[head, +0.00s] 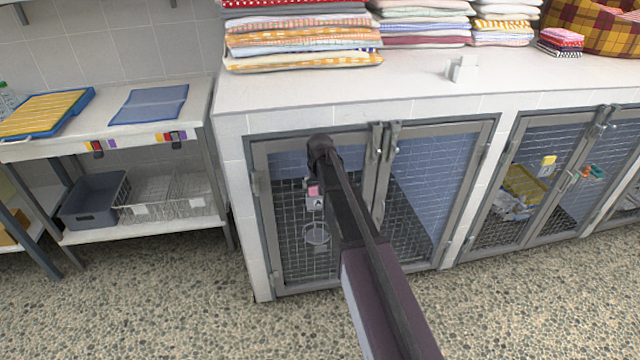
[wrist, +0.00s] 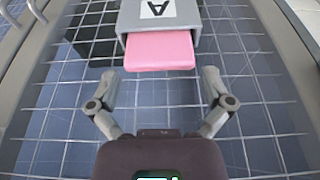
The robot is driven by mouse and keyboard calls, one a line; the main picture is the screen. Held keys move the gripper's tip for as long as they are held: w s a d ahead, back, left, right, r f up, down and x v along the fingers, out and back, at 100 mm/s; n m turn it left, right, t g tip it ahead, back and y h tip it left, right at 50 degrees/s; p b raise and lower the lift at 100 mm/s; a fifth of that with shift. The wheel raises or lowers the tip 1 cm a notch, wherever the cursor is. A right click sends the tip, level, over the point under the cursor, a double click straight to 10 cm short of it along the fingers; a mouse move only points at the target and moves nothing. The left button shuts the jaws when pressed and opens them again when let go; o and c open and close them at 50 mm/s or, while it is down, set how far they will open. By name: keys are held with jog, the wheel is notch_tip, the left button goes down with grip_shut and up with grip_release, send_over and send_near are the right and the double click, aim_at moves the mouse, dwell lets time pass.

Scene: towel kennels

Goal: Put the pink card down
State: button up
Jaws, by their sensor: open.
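The pink card (wrist: 160,52) sits in a grey holder (wrist: 196,20) marked with the letter A, with its pink end sticking out. In the head view the pink card (head: 313,191) shows small at the holder on the left kennel door (head: 260,200). My gripper (wrist: 158,95) is open in the wrist view, its two fingers apart and empty. The card's edge lies just beyond the fingertips, and I see no contact. In the head view my arm covers part of the door and hides the fingers.
Wire mesh doors with grey frames and latches (head: 377,140) surround the holder. A white counter (head: 420,75) above carries stacks of folded towels (head: 300,35). A side shelf (head: 60,145) with baskets stands at left. The pebbled floor (head: 180,310) in front is clear.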

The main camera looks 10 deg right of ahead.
jog(key=p+v, duration=1.1)
jog(key=v, duration=0.1)
dwell(0.4)
jog(key=shift+r, duration=0.15)
dwell(0.5)
jog(key=s+g, duration=0.3)
jog(key=s, duration=2.3)
jog(key=shift+d+f, duration=0.35)
jog(key=shift+d, duration=0.1)
jog(key=shift+w, duration=0.1)
notch_tip(320, 180, up, 7)
jog(key=p, duration=0.7)
jog(key=shift+f, duration=0.15)
